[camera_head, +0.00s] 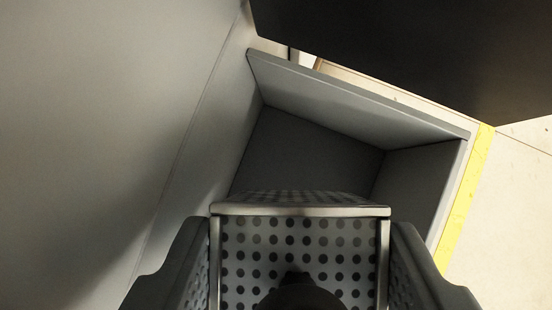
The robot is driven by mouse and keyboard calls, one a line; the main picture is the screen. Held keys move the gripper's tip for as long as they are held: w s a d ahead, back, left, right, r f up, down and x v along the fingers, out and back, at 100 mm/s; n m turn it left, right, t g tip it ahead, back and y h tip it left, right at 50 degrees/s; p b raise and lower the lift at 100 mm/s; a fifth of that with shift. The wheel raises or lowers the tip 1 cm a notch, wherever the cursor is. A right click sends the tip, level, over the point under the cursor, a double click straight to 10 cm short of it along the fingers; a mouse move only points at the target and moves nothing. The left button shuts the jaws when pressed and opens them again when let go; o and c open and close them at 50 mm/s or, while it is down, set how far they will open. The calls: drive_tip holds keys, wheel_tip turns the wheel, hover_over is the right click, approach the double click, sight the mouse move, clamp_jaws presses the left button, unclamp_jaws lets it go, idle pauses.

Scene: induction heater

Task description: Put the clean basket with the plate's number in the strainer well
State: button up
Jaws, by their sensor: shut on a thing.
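My gripper (303,262) is shut on a perforated metal basket (302,240), with one dark finger at its left side and one at its right. The basket has a pale metal rim and rows of round holes. A dark rounded shape (300,293) covers its near middle; I cannot tell what it is. Past the basket is an open grey box (360,104) with raised walls and a dark floor. The basket overlaps the near part of this box in the picture; the height between them is unclear. No plate or number shows, and I cannot tell whether this box is the strainer well.
A large grey panel (100,110) fills the left side. A dark block (420,50) fills the upper right beyond the box. A yellow strip (465,200) runs along the box's right side, with pale floor (515,200) beyond it.

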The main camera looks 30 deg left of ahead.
sight(292, 232)
drive_tip(key=shift+w+f, duration=0.2)
drive_tip(key=shift+f, duration=3.3)
drive_tip(key=shift+f, duration=0.6)
drive_tip(key=o, duration=1.2)
drive_tip(key=shift+a, duration=0.1)
drive_tip(key=shift+d, duration=0.25)
drive_tip(key=shift+c, duration=0.7)
